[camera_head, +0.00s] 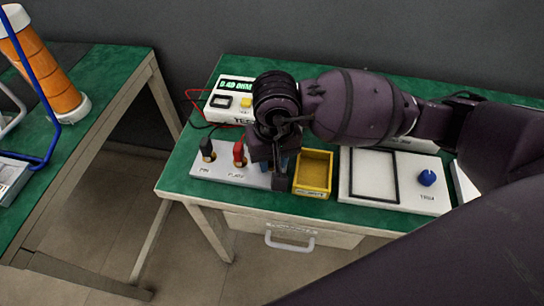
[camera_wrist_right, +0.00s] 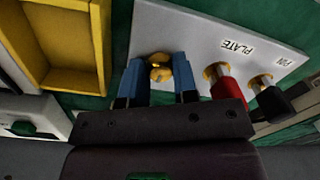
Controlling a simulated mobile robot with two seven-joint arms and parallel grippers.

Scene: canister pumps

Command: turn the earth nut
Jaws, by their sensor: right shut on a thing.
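The earth nut is the brass-coloured nut (camera_wrist_right: 160,70) on the white terminal plate (camera_head: 228,174), seen in the right wrist view. My right gripper (camera_wrist_right: 160,78) reaches down over it, its two blue-padded fingers on either side and shut on it. In the head view the right gripper (camera_head: 280,165) hides the nut at the plate's right end. On the same plate stand a red clip (camera_wrist_right: 226,84) at the terminal marked PLATE and a black clip (camera_wrist_right: 270,98) at the one marked PIN. My left gripper is not in view.
A yellow tray (camera_head: 313,172) stands close to the right of the plate. A meter (camera_head: 232,98) reading about 0.40 ohm is behind it, with red and black leads. A white panel with a blue knob (camera_head: 427,178) lies further right.

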